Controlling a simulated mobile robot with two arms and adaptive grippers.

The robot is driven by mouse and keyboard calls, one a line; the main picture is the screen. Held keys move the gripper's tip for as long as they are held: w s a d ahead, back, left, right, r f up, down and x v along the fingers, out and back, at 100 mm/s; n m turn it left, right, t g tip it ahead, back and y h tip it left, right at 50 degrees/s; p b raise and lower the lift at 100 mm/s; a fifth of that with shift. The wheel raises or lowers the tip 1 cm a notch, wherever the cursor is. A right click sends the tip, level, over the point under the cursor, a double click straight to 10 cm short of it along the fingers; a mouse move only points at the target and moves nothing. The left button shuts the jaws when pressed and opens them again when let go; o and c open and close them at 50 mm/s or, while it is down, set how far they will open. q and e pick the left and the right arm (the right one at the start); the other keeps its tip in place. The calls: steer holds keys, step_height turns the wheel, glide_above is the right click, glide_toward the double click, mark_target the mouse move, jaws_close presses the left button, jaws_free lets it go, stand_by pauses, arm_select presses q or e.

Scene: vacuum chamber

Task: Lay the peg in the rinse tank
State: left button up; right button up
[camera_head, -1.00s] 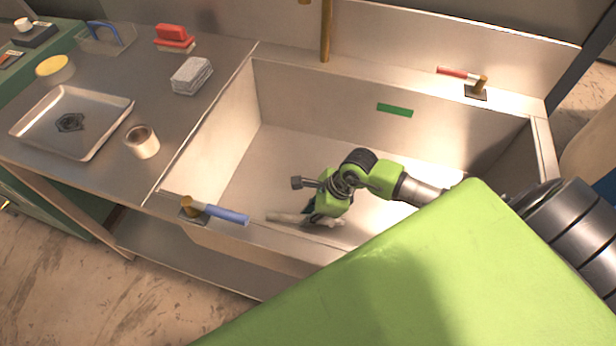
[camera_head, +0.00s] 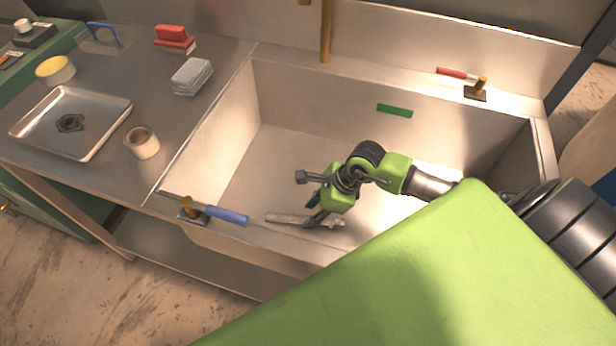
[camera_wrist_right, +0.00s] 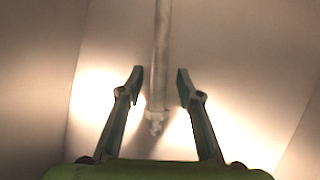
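The peg (camera_head: 287,218) is a pale grey rod lying on the floor of the rinse tank (camera_head: 275,155), close to the tank's front wall. In the right wrist view the peg (camera_wrist_right: 160,50) runs lengthwise between the two fingers and ends in a small knob. My right gripper (camera_head: 314,212) is inside the tank, over the peg's right part. In the wrist view the right gripper (camera_wrist_right: 160,73) is open, with a gap on each side of the peg. The left gripper is not in view.
A blue-handled tool (camera_head: 227,215) lies on the front rim, a red-handled one (camera_head: 457,73) on the back rim. A tray (camera_head: 105,140), a cup (camera_head: 142,142) and a grey stack (camera_head: 192,76) stand on the left counter. The tank's left floor is clear.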

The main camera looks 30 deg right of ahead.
steer(key=v, duration=0.9)
steer(key=shift+r, duration=0.25)
steer(key=shift+s+d, duration=0.1)
steer(key=shift+d, duration=0.05)
